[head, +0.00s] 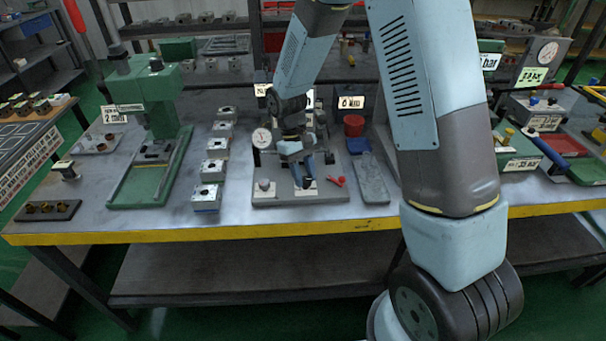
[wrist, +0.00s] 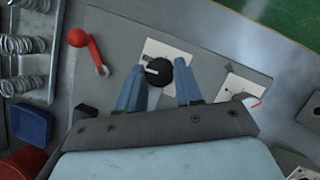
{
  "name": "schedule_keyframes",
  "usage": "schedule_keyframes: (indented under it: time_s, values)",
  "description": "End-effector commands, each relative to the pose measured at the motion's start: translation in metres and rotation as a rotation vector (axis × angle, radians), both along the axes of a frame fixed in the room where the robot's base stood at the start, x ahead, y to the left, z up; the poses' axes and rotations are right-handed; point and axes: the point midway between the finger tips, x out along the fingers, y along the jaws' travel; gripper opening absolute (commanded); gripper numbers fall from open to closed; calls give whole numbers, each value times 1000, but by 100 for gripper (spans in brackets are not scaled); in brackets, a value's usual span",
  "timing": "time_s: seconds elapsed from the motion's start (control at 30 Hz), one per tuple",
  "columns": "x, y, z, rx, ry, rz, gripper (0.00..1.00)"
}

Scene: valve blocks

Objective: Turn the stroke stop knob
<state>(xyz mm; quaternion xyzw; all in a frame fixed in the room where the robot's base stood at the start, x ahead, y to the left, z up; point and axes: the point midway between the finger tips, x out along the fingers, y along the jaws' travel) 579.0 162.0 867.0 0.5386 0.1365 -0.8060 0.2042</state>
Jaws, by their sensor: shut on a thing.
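A round black knob (wrist: 158,72) with a pale pointer mark sits on a white plate (wrist: 179,54) on a grey panel (wrist: 118,28) in the wrist view. My gripper (wrist: 160,84) has its two blue fingers on either side of this knob and is shut on it. In the head view my gripper (head: 303,178) reaches down to the front middle of the grey panel (head: 325,196), and its fingers hide most of the knob. I cannot read a label on the plate.
A red lever (head: 337,181) stands close to the right of my gripper. A second knob (head: 264,187) is to the left on the panel. A round gauge (head: 262,138) rises behind. A blue block (head: 357,146) and a red cup (head: 353,125) stand at the back right.

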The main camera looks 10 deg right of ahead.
Motion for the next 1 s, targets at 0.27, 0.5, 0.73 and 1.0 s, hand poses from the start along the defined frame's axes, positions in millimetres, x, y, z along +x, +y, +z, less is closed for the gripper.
schedule_keyframes:
  time_s: [0.27,0.5,0.73,1.0]
  values:
    - [2,0,0,1,-5,24,5]
    - [2,0,0,1,-5,22,5]
    - [1,0,0,0,-3,22,53]
    - [0,0,0,0,-1,23,61]
